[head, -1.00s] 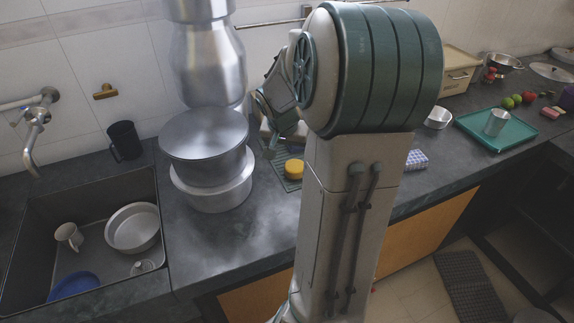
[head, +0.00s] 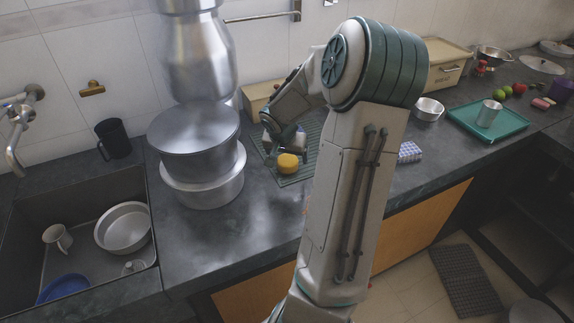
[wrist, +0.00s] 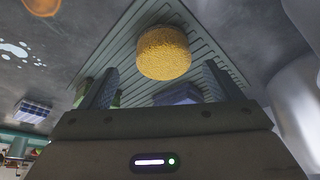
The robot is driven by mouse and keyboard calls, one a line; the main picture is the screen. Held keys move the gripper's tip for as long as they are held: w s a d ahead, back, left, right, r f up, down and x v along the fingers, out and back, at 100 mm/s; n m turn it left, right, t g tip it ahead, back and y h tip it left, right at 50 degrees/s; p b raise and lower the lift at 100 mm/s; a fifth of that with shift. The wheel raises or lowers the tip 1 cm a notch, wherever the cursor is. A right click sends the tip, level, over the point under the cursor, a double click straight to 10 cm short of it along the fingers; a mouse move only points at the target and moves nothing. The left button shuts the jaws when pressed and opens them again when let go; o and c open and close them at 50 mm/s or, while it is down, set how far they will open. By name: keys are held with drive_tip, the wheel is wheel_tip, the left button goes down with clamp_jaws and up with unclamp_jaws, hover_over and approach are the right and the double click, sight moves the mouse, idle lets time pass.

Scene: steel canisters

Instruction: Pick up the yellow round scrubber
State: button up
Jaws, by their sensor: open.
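The yellow round scrubber (head: 288,162) lies on a green ridged mat (head: 313,133) on the dark counter, right of the stacked pots. In the wrist view the scrubber (wrist: 164,53) is ahead of my gripper (wrist: 158,82), roughly centred between the two fingers. The fingers are spread apart and empty, and the scrubber appears beyond their tips. In the head view my gripper (head: 284,142) is just behind and above the scrubber; its fingers are hard to make out there.
Stacked metal pots (head: 203,180) stand close to the left of the scrubber. A blue-white checked block (head: 409,152) lies right of my arm. A green tray (head: 488,121) with a metal cup is further right. A sink (head: 82,287) is at the left.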

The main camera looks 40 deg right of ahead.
sight(287, 159)
drive_tip(key=shift+w+x, duration=0.1)
drive_tip(key=shift+x, duration=0.95)
drive_tip(key=shift+w+x, duration=0.15)
drive_tip(key=shift+x, duration=0.9)
drive_tip(key=shift+a, duration=0.15)
drive_tip(key=c, duration=1)
drive_tip(key=shift+c, duration=0.3)
drive_tip(key=shift+r, duration=0.1)
drive_tip(key=shift+r, duration=0.5)
drive_tip(key=r, duration=0.3)
drive_tip(key=shift+s+d+r+p, duration=0.15)
drive_tip(key=shift+d+r+p, duration=0.15)
drive_tip(key=shift+d+r, duration=0.1)
drive_tip(key=s+d+r+p, duration=0.1)
drive_tip(key=s+d+r, duration=0.3)
drive_tip(key=d, duration=0.6)
wheel_tip(287, 159, up, 2)
drive_tip(key=shift+r, duration=0.1)
drive_tip(key=shift+s, duration=0.15)
